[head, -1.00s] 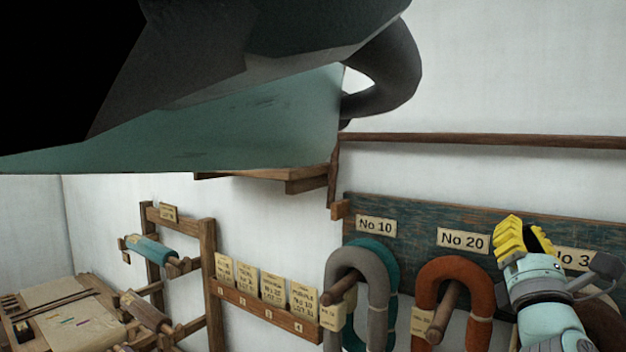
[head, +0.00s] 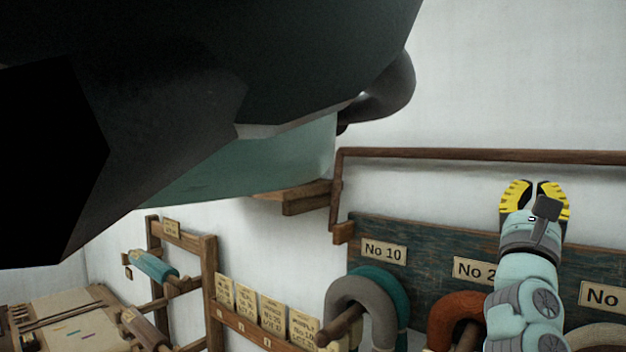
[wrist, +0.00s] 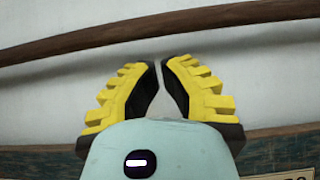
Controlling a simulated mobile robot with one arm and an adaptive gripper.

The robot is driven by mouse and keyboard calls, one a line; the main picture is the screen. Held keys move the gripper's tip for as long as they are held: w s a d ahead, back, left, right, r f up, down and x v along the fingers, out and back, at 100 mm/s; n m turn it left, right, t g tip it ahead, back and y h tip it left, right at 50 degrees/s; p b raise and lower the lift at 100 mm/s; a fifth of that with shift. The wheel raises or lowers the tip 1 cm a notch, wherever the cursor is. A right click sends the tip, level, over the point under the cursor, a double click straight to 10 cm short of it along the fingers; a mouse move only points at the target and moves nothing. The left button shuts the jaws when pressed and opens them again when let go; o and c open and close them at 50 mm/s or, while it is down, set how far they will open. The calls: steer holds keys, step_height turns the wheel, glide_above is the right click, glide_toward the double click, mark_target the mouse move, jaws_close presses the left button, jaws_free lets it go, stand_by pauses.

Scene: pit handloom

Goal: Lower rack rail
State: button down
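The rack rail (head: 480,155) is a long brown wooden bar along the white wall, above the blue board. Its left end meets a short wooden arm (head: 337,190) that runs down to a block on the board's corner. My gripper (head: 535,183), with yellow and black fingers, points up just below the rail and appears apart from it. In the wrist view the rail (wrist: 100,35) crosses above the fingertips (wrist: 159,63). A narrow gap shows between the fingers, with nothing in it.
The blue board (head: 430,238) carries number labels and pegs with grey (head: 350,295), teal and orange yarn hanks. A wooden frame (head: 210,265) with rollers and cards stands left. A dark overhead part of me covers the upper left.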

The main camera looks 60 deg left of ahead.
mark_target(531, 174)
steer(key=shift+p+x, duration=1.15)
steer(key=shift+x, duration=1.2)
steer(key=shift+a+f+b, duration=0.1)
steer(key=shift+f+b, duration=0.1)
steer(key=shift+b, duration=0.5)
steer(key=shift+s+a+f+t+y+b, duration=0.2)
steer(key=shift+t+y+b, duration=0.15)
steer(key=shift+b, duration=0.85)
steer(key=shift+s+r, duration=0.1)
steer(key=shift+r, duration=0.25)
steer(key=shift+b, duration=0.55)
